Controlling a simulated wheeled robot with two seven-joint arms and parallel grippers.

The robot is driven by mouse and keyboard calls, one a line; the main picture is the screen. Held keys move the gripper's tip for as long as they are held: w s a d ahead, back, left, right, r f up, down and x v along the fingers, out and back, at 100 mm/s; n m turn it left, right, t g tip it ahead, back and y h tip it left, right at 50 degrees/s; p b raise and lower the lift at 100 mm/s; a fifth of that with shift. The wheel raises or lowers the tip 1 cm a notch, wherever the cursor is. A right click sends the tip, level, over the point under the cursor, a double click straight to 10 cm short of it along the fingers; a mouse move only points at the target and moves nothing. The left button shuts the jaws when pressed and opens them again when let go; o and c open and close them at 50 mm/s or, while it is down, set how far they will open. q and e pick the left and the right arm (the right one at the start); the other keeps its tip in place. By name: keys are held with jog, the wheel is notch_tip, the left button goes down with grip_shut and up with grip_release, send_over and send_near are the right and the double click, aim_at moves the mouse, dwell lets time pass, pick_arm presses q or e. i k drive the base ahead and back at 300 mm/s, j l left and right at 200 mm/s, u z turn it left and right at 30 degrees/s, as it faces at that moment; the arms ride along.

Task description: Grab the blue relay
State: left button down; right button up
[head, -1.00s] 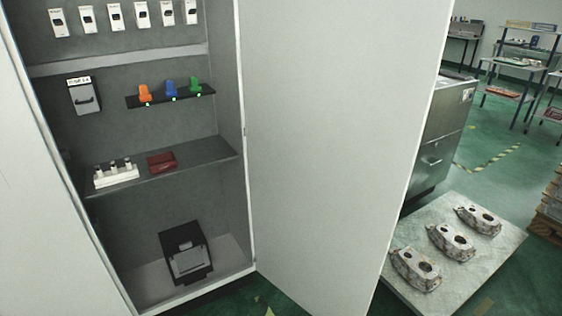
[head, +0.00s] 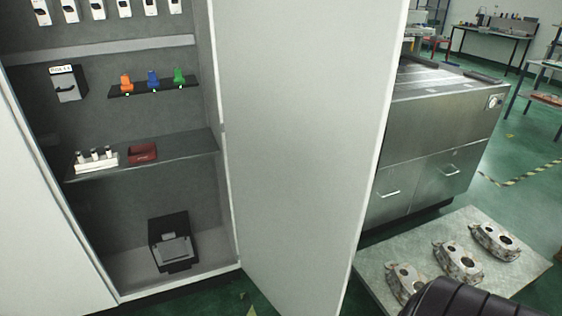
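The blue relay (head: 153,79) sits upright on a small black rail (head: 165,88) inside the open cabinet. An orange relay (head: 126,82) stands to its left and a green relay (head: 179,76) to its right on the same rail. A small light shows at the foot of each one. Neither of my grippers is in the head view.
The cabinet's open door (head: 305,150) stands to the right of the compartment. A shelf (head: 185,152) below the rail holds a white block (head: 97,162) and a dark red item (head: 143,153). Castings (head: 458,261) lie on a slab at the right, beside a metal cabinet (head: 430,140). A black ribbed object (head: 460,302) shows at the bottom right.

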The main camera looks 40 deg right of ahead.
aim_at(152, 75)
jog(key=k+l, duration=0.15)
jog(key=l, duration=0.25)
jog(key=k+l, duration=0.15)
jog(key=l, duration=0.25)
jog(key=k+l+u, duration=0.1)
jog(key=l, duration=0.35)
jog(key=k+l, duration=0.2)
jog(key=l, duration=0.15)
jog(key=k+l, duration=0.15)
jog(key=l, duration=0.25)
jog(key=k+l+u, duration=0.1)
jog(key=l, duration=0.3)
jog(key=k+l, duration=0.25)
jog(key=l, duration=0.15)
jog(key=k+l, duration=0.15)
jog(key=l, duration=0.25)
jog(key=i+j+z, duration=0.1)
jog(key=j, duration=0.3)
jog(key=i+j, duration=0.25)
jog(key=i+j+z, duration=0.15)
jog(key=j, duration=0.35)
jog(key=i+j, duration=0.1)
jog(key=j, duration=0.3)
jog(key=i+j+z, duration=0.15)
jog(key=j, duration=0.25)
